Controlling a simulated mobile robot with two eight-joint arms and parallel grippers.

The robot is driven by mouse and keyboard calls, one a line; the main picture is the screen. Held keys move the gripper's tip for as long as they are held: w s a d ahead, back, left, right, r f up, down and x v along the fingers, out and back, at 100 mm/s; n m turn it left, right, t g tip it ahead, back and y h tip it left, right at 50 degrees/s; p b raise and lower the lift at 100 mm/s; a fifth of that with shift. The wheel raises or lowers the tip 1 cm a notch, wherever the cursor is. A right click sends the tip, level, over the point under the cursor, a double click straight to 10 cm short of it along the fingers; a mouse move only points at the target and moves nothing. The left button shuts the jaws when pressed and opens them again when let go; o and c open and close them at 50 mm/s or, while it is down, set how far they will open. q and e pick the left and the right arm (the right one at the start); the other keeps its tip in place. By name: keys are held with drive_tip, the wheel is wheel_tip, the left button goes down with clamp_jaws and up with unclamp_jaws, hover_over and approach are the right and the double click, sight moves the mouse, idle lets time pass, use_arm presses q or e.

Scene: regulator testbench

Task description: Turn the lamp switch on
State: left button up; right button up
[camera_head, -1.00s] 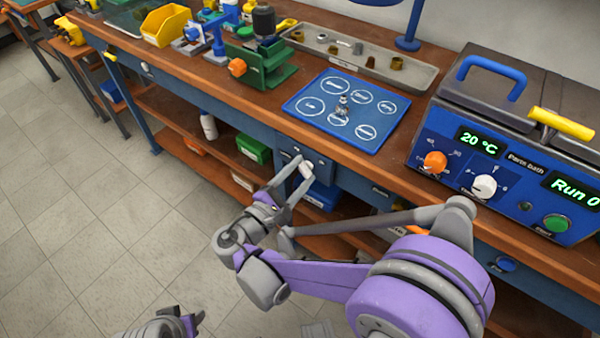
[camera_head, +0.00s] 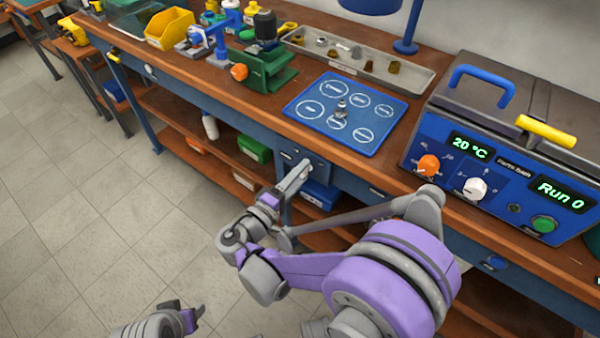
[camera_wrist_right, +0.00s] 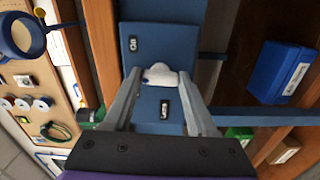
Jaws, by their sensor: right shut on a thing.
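The lamp switch is a small white lever (camera_wrist_right: 160,76) on a blue panel (camera_wrist_right: 178,45) on the bench front. In the right wrist view it sits between an "ON" label and a second label that looks like "LAMP". My right gripper (camera_head: 303,168) is at the panel, shut on the lever; its fingertips show on both sides of it in the wrist view (camera_wrist_right: 161,78). The fingers hide the lever in the head view. A blue lamp (camera_head: 405,46) stands at the back of the bench, its shade cut by the top edge. My left gripper (camera_head: 192,318) is low in the head view, away from the bench; its jaws are unclear.
The wooden bench top holds a blue mat (camera_head: 316,104) with white circles, a metal tray (camera_head: 425,82), a green fixture (camera_head: 262,78) and a parts bath (camera_head: 480,120) with knobs at right. Shelves below hold a green bin (camera_head: 254,148). The floor at left is clear.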

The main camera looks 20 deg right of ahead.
drive_tip(key=shift+m+p, duration=0.6)
drive_tip(key=shift+m, duration=3)
drive_tip(key=o, duration=1.4)
drive_tip(key=shift+c, duration=0.2)
